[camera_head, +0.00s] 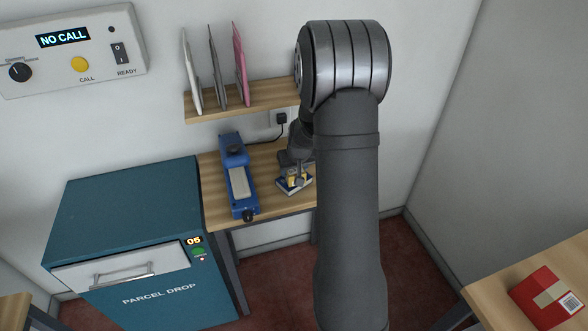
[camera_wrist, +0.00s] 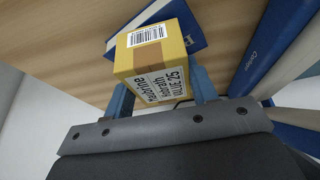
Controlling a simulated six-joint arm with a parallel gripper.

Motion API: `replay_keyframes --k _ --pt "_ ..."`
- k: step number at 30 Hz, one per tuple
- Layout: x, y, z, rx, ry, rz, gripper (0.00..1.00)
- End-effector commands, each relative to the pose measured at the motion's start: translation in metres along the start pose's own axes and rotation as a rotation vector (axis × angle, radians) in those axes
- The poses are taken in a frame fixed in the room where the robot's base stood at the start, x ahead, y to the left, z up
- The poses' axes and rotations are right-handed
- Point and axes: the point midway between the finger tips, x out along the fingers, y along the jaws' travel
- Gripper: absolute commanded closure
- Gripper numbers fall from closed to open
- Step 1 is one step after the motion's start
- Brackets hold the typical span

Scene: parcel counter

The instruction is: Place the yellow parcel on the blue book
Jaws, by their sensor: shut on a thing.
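The yellow parcel (camera_wrist: 150,60), a small box with a barcode label, a brown tape strip and a printed address label, is between the two blue fingers of my gripper (camera_wrist: 161,88) in the wrist view. My gripper is shut on it. The blue book (camera_wrist: 186,24) shows just behind the parcel, partly hidden by it. In the head view my gripper (camera_head: 298,170) points down over the blue book (camera_head: 297,188), which lies on the wooden table. The parcel (camera_head: 292,176) is small there and overlaps the book; I cannot tell whether they touch.
A blue device (camera_head: 239,180) with a pale top lies on the table (camera_head: 212,176) left of the book. A shelf (camera_head: 240,101) with upright folders hangs above. A teal parcel-drop cabinet (camera_head: 130,210) stands left. A red parcel (camera_head: 546,297) lies on another table at right.

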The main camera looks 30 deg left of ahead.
Motion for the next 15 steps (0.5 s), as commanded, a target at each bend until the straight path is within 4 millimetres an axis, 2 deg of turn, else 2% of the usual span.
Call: replay_keyframes --k 11,12,15 --pt "0.0051 0.0004 0.0017 0.000 0.002 0.001 0.74" --pt "0.0054 0.0004 0.0020 -0.001 0.002 0.001 0.44" --pt "0.0051 0.0004 0.0019 -0.001 0.002 0.001 0.26"
